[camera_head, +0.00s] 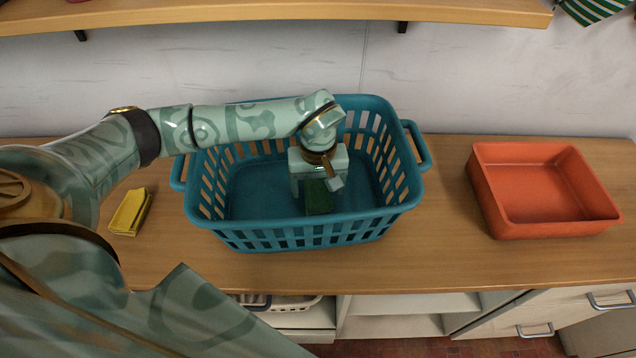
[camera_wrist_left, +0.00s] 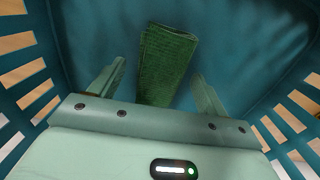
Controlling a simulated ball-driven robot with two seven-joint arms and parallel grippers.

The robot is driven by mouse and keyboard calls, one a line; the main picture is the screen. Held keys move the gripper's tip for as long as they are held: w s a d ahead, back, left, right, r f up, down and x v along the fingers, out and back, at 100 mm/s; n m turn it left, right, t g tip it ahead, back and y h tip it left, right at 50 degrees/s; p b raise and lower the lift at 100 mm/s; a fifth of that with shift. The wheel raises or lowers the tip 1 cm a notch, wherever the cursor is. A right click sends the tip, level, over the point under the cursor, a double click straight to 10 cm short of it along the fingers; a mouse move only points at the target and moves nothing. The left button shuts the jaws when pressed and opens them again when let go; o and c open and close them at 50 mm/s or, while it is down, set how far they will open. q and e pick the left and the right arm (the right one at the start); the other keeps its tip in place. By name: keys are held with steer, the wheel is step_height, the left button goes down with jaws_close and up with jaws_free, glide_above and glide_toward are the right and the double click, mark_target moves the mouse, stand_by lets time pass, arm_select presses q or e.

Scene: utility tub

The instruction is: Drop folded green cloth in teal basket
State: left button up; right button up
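The teal basket (camera_head: 300,237) stands on the wooden counter, with slatted sides and a handle at each end. The folded green cloth (camera_head: 319,200) is inside it and appears to lie on the basket floor, near the front wall. My left gripper (camera_head: 318,188) reaches down into the basket above the cloth. In the left wrist view the cloth (camera_wrist_left: 165,65) lies between the two spread fingers of the left gripper (camera_wrist_left: 155,82), with a gap on each side. The gripper looks open and empty. The gripper partly hides the cloth in the head view. My right gripper is not in view.
A folded yellow cloth (camera_head: 130,211) lies on the counter (camera_head: 445,240) left of the basket. An orange tray (camera_head: 545,225) stands to the right. A wooden shelf (camera_head: 270,12) runs along the wall above. The counter between basket and tray is clear.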

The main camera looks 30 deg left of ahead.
mark_target(318, 185)
arm_select(q)
step_height(318, 185, up, 9)
steer(key=shift+f+p, duration=0.1)
steer(key=shift+p, duration=1.05)
